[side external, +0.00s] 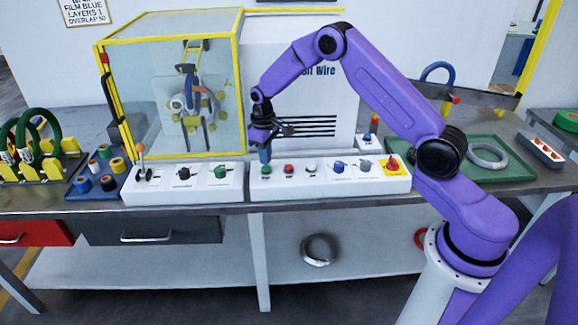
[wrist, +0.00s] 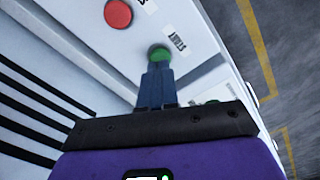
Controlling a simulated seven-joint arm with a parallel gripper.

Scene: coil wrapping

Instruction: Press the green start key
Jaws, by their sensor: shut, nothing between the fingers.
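The green start key (side external: 266,169) is at the left end of the white control panel (side external: 325,184). My gripper (side external: 265,158) points down directly over it, with its blue fingers shut together and nothing between them. In the wrist view the fingertips (wrist: 157,67) overlap the near edge of the green key (wrist: 158,53), and its far part shows beyond them. The tips are at or very close to the key; I cannot tell whether it is pushed in.
A red button (side external: 289,169) and a white button (side external: 311,167) sit to the right, then knobs and a red emergency stop (side external: 392,163) on yellow. A second panel (side external: 183,184) with a lever stands left. The yellow-framed clear enclosure (side external: 170,90) stands behind it.

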